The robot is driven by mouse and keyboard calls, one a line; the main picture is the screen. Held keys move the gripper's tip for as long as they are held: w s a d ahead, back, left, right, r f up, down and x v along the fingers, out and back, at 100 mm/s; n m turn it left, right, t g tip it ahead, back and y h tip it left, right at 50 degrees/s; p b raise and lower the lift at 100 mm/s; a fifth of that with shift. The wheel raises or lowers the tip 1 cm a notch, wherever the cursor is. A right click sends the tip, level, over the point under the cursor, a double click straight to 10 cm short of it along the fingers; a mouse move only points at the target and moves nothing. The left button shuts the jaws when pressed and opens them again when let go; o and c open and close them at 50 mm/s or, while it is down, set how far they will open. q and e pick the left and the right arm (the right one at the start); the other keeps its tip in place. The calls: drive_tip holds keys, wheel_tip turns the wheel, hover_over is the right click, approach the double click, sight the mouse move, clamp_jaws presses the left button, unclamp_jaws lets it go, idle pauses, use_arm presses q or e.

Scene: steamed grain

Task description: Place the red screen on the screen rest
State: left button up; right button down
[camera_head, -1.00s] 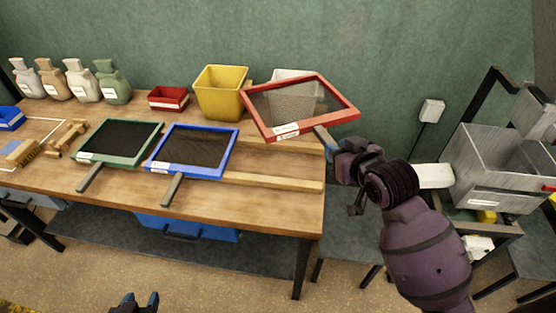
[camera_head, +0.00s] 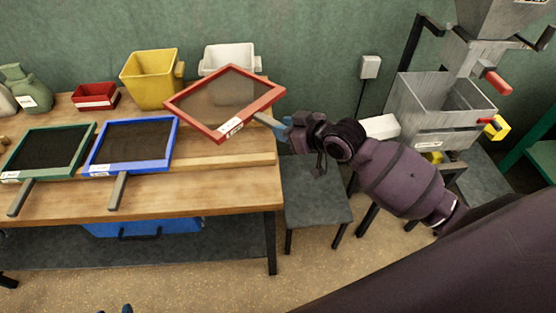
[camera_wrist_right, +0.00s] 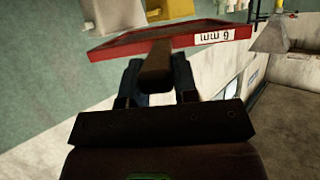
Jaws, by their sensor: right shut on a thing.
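The red screen (camera_head: 233,125) is a red-framed mesh panel with a white label and a short handle. My right gripper (camera_head: 284,128) is shut on that handle and holds the screen tilted, above the table's right end. In the right wrist view, the handle lies between the fingers (camera_wrist_right: 156,72), and the red frame (camera_wrist_right: 215,38) with its "6 mm" label is beyond. Wooden rails (camera_head: 235,160) run along the table below the screen; I cannot tell if they are the screen rest. Only the fingertips of my left gripper (camera_head: 114,310) show, apart, at the bottom edge.
Blue screen (camera_head: 100,171) and green screen (camera_head: 10,176) lie left on the table (camera_head: 190,200). A yellow bin (camera_head: 150,80), white bin (camera_head: 215,60) and red tray (camera_head: 96,103) stand behind. A grey metal machine (camera_head: 425,115) and low dark bench (camera_head: 318,200) are right.

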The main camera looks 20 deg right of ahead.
use_arm(q)
drive_tip(key=shift+s+f+b, duration=0.2)
drive_tip(key=shift+f+b, duration=0.3)
drive_tip(key=shift+f, duration=0.25)
drive_tip(key=shift+s+f+b, duration=0.15)
drive_tip(key=shift+f+b, duration=0.3)
drive_tip(key=shift+f, duration=0.25)
use_arm(e)
wheel_tip(320, 180, down, 13)
drive_tip(key=shift+f, duration=0.25)
drive_tip(key=c, duration=0.9)
unclamp_jaws()
use_arm(q)
drive_tip(key=shift+w+r, duration=0.15)
